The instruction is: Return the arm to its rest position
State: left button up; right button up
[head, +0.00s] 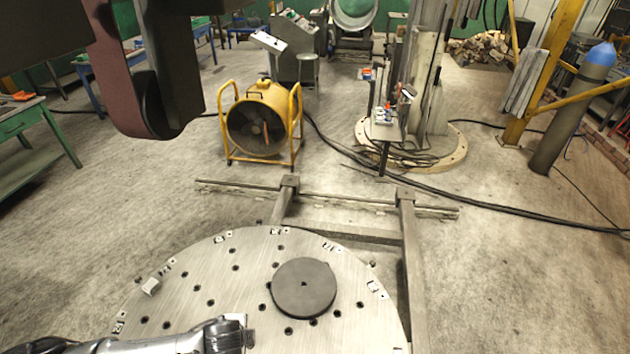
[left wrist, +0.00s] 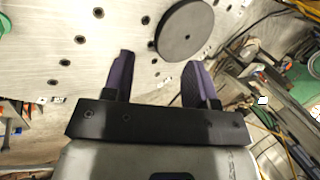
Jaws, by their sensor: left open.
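My left arm (head: 165,343) comes in low at the bottom left of the head view, over the near edge of the round metal table (head: 215,262). Its end is by the table's near part; the fingers are not clear there. In the left wrist view my left gripper (left wrist: 160,78) is open, with two dark purple fingers apart and nothing between them. A dark grey disc (head: 304,287) lies flat on the table, right of the arm's end. The disc also shows beyond the fingers in the left wrist view (left wrist: 185,30). My right gripper is not in view.
A yellow fan (head: 262,120), cables and a round column base (head: 445,152) stand beyond. A large dark part with a brownish band (head: 112,75) hangs upper left.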

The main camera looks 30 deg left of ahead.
pick_arm(q)
jog(key=s+d+r+n+t+h+p, duration=0.1)
jog(key=d+r+n+t+p, duration=0.2)
jog(key=r, duration=0.4)
jog(key=s+d+r+n+h+p, duration=0.1)
jog(key=s+d+r+n+p, duration=0.15)
jog(key=d+r, duration=0.4)
jog(key=s+d+f+n+g+h+p, duration=0.1)
jog(key=s+n+g+p, duration=0.2)
jog(key=s, duration=1)
jog(key=shift+s+d+n+g+p, duration=0.2)
jog(key=shift+n+g+p, duration=0.2)
jog(key=shift+n+p, duration=0.7)
